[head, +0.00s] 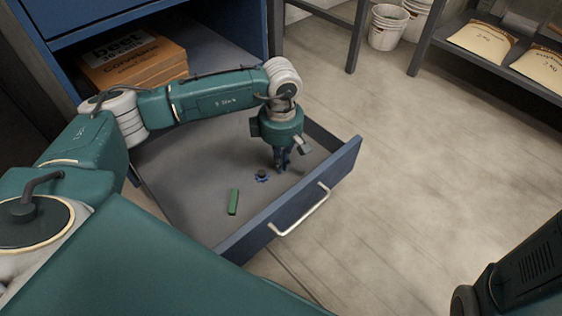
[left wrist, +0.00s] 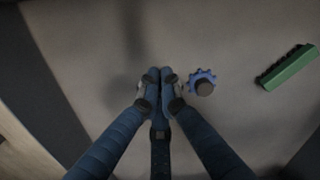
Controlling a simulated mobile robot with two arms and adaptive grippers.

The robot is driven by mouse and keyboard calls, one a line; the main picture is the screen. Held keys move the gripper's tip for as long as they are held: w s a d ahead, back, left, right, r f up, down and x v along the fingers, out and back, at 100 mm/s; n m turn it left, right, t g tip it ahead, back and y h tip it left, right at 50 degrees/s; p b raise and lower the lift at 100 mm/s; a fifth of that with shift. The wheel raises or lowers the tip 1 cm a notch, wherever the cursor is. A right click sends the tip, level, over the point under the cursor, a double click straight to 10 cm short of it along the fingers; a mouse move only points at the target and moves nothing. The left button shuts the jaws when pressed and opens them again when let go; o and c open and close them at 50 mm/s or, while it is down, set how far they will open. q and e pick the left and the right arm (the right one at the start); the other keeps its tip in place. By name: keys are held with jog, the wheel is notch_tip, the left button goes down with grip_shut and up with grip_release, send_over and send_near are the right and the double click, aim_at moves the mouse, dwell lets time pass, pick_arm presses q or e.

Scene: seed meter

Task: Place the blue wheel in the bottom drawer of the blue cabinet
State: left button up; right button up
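The small blue wheel (head: 262,176) has a toothed rim and lies on the floor of the open bottom drawer (head: 185,185) of the blue cabinet (head: 100,12). It also shows in the left wrist view (left wrist: 194,76), with a brownish round piece at its middle. My left gripper (head: 282,168) points down into the drawer, just right of the wheel in the head view. In the left wrist view its fingertips (left wrist: 160,73) are together with nothing between them, and the wheel lies beside them, apart. My right gripper is not in view.
A green block (head: 233,202) lies in the drawer near the wheel. The drawer front (head: 290,212) has a metal handle. A cardboard box (head: 135,65) is inside the cabinet. White buckets (head: 386,27) and a rack with bags (head: 485,40) stand beyond. The floor at right is clear.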

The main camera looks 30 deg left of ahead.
pick_arm(q)
jog(key=o, duration=1.1)
jog(key=shift+c, duration=0.2)
notch_tip(320, 180, up, 13)
jog(key=p, duration=0.7)
jog(key=shift+p, duration=0.3)
